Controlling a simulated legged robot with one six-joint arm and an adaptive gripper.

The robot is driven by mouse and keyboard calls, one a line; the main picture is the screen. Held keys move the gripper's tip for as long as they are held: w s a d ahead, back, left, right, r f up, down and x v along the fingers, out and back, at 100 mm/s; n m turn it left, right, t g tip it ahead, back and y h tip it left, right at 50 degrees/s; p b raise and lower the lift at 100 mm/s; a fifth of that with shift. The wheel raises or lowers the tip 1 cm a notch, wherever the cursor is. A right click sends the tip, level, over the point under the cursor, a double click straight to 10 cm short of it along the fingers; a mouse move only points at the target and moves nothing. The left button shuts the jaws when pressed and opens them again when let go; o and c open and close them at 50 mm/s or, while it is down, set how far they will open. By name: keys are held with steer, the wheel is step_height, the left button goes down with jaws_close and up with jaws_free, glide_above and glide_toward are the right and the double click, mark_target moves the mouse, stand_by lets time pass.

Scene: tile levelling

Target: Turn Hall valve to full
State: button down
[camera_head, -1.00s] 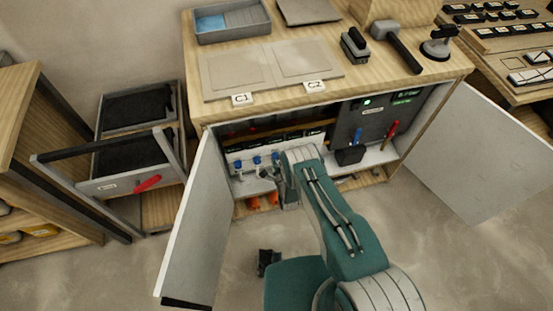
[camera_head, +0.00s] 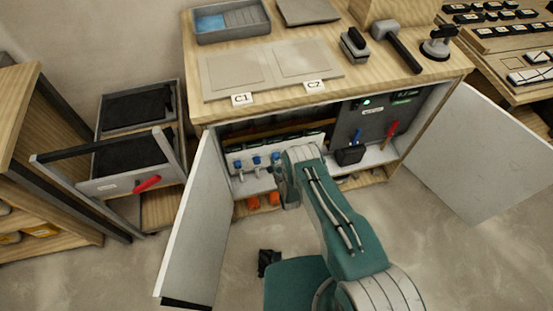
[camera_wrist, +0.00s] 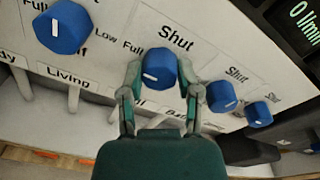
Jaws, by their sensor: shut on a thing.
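In the wrist view my gripper (camera_wrist: 158,82) has its two fingers on either side of a blue valve knob (camera_wrist: 160,65) and is shut on it. The knob's white mark sits at its lower left. "Shut" is printed above this knob and "Full" to its left. The name label (camera_wrist: 150,104) below it is partly hidden by my fingers, so I cannot read it fully. In the head view my gripper (camera_head: 281,177) reaches the valve row inside the open cabinet, and my arm hides the gripped knob.
Other blue knobs flank it: a left knob (camera_wrist: 62,28) above "Living", and right knobs (camera_wrist: 221,96) (camera_wrist: 258,113). A display (camera_wrist: 303,25) reads 0 l/min. Open cabinet doors (camera_head: 199,222) (camera_head: 470,155) stand either side. Orange objects (camera_head: 264,200) lie below the valves.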

steer(key=shift+s+d+f, duration=0.1)
steer(key=shift+s+f, duration=0.2)
steer(key=shift+f, duration=0.05)
steer(key=shift+c, duration=1.8)
jaws_free()
steer(key=shift+o, duration=0.3)
steer(key=shift+w+r, duration=0.1)
steer(key=shift+w, duration=0.05)
steer(key=shift+r, duration=0.1)
steer(key=v, duration=1.1)
steer(key=shift+s, duration=0.45)
steer(key=shift+d, duration=0.1)
